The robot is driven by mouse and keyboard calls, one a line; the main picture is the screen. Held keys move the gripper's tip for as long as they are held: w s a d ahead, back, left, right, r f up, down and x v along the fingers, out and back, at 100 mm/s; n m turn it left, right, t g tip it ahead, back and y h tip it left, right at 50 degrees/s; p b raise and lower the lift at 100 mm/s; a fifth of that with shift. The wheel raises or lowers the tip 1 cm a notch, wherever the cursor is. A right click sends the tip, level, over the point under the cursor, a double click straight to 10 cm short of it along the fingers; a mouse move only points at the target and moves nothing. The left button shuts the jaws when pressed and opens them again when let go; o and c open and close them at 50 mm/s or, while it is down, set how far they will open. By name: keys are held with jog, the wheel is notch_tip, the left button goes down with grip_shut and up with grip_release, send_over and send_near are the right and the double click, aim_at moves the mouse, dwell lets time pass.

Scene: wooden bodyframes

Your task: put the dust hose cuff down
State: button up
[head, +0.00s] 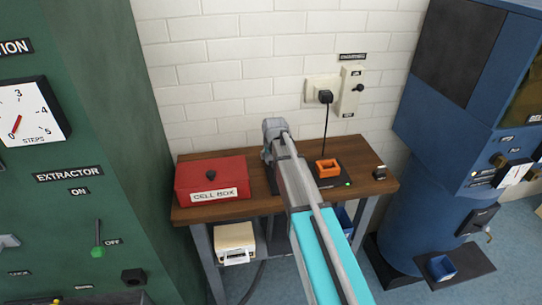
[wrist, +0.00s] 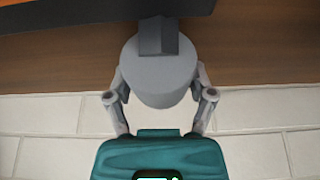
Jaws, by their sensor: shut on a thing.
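In the wrist view my gripper (wrist: 158,85) is shut on a grey, rounded piece, which I take to be the dust hose cuff (wrist: 158,68). One finger lies on each side of it. A darker grey block sticks out from its far side and overlaps the edge of a dark pad (wrist: 70,14). I cannot tell whether they touch. In the head view my arm reaches over the wooden bench (head: 225,212), with its grey end near the wall. The cuff cannot be made out clearly there.
A red cell box (head: 210,179) stands on the bench at left. A corded plug (head: 326,97) is on the wall. A green cabinet (head: 75,140) and blue machine (head: 420,195) flank the bench.

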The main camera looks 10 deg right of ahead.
jog(key=shift+r+p, duration=1.2)
jog(key=shift+r, duration=0.1)
jog(key=s+r+p, duration=1)
jog(key=s, duration=0.4)
jog(key=shift+f+b, duration=0.6)
jog(key=shift+b, duration=0.05)
jog(key=shift+a+r, duration=0.15)
jog(key=shift+a+r+m+y+p, duration=0.3)
jog(key=shift+a+r+y+p, duration=0.35)
jog(key=shift+y, duration=0.75)
